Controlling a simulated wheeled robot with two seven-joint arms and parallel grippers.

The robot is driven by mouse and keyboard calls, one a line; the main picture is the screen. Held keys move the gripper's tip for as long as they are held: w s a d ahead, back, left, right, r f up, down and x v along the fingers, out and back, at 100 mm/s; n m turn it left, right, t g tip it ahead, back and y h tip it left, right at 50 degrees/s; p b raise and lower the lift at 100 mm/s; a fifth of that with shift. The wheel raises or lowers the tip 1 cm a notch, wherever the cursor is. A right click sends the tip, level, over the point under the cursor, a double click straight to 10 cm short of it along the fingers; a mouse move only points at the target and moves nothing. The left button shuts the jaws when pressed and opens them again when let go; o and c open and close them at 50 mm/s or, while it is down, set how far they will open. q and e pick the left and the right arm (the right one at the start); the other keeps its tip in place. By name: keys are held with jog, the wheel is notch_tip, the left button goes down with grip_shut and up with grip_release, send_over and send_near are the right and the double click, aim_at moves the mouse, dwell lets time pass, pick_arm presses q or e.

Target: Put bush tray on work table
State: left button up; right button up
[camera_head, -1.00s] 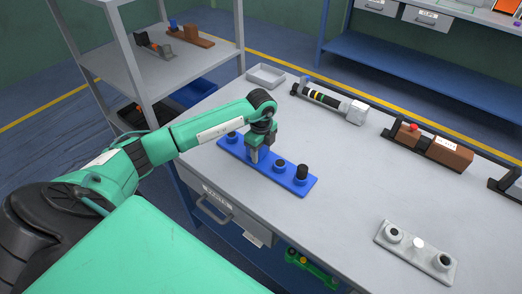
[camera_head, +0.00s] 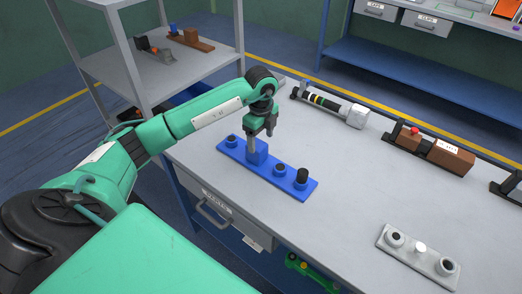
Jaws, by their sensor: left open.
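A long blue tray (camera_head: 300,190) lies on the grey work table (camera_head: 345,200), near its front left edge. It has several round seats, a raised block (camera_head: 257,153) near its middle and a black bush (camera_head: 302,175) standing at its right end. My left gripper (camera_head: 257,138) is above the block, fingers pointing down, open. One finger is close to the block; I cannot tell whether they touch. A light grey tray (camera_head: 418,258) with dark-centred round seats lies at the right front of the table. My right gripper is not in view.
A black-and-white cylindrical tool (camera_head: 328,104) and a brown block fixture (camera_head: 430,148) lie along the table's back. A grey shelf rack (camera_head: 105,65) stands at left. The table's middle is clear. A blue bench (camera_head: 400,75) stands behind.

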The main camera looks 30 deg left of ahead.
pick_arm(q)
notch_tip(320, 180, up, 4)
jog(key=shift+f, duration=0.15)
jog(key=shift+r, duration=0.25)
